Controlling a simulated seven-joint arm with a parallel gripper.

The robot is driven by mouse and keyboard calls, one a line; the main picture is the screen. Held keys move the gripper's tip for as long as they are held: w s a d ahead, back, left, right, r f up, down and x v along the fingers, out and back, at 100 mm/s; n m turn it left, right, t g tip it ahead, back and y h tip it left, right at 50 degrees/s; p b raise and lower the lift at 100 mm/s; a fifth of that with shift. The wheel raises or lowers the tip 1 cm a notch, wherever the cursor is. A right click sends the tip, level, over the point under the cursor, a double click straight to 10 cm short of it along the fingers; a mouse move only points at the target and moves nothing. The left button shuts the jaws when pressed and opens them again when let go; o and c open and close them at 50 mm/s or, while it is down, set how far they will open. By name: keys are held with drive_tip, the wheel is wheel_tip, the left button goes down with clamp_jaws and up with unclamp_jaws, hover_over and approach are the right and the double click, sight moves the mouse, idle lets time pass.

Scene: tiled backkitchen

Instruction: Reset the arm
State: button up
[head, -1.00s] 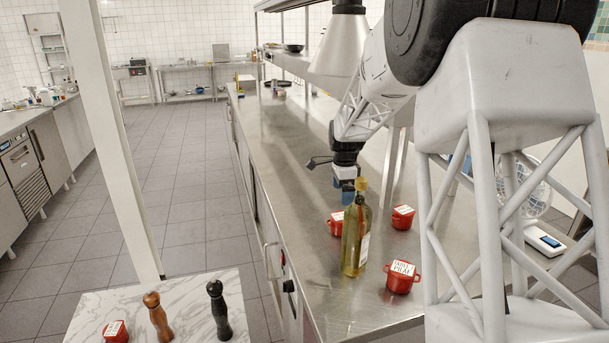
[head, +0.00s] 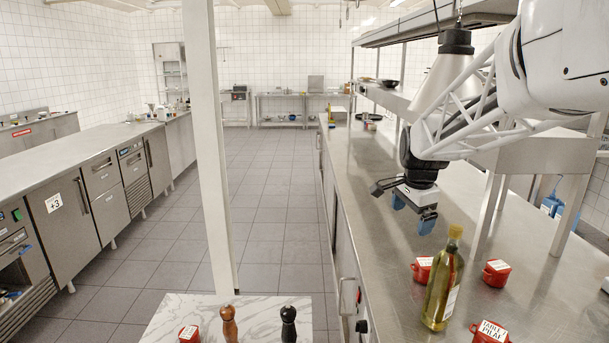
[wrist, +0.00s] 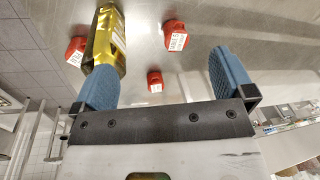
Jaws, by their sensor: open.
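My gripper (head: 413,212) hangs over the steel counter (head: 400,290), up and to the left of the bottle. Its blue fingers are apart with nothing held between them. In the wrist view my gripper (wrist: 165,85) also shows open, with bare counter and a red pot between and beyond the fingers. The yellow-green oil bottle (head: 441,285) stands upright on the counter. In the wrist view the bottle (wrist: 108,42) appears beyond the left finger, which overlaps its lower end in the picture; I cannot tell whether they touch.
Small red labelled pots stand around the bottle: one behind it (head: 421,269), one to its right (head: 496,272) and one in front (head: 490,331). A marble-topped table (head: 255,310) holds another red pot (head: 189,334), a brown mill (head: 229,322) and a black mill (head: 289,324). A white post (head: 208,150) rises beside it.

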drive_tip(key=s+a+r+n+t, duration=0.1)
drive_tip(key=s+a+r+n, duration=0.15)
drive_tip(key=s, duration=0.45)
drive_tip(key=s+a+r+n, duration=0.1)
drive_tip(key=s+a+n, duration=0.2)
drive_tip(key=s, duration=0.3)
drive_tip(key=s+a+f+n, duration=0.1)
drive_tip(key=s+f+n, duration=0.3)
drive_tip(key=s, duration=0.7)
drive_tip(key=s+a+f+n, duration=0.1)
drive_tip(key=s+f+n, duration=0.3)
drive_tip(key=s, duration=0.7)
drive_tip(key=shift+s+f, duration=0.15)
drive_tip(key=shift+f, duration=0.05)
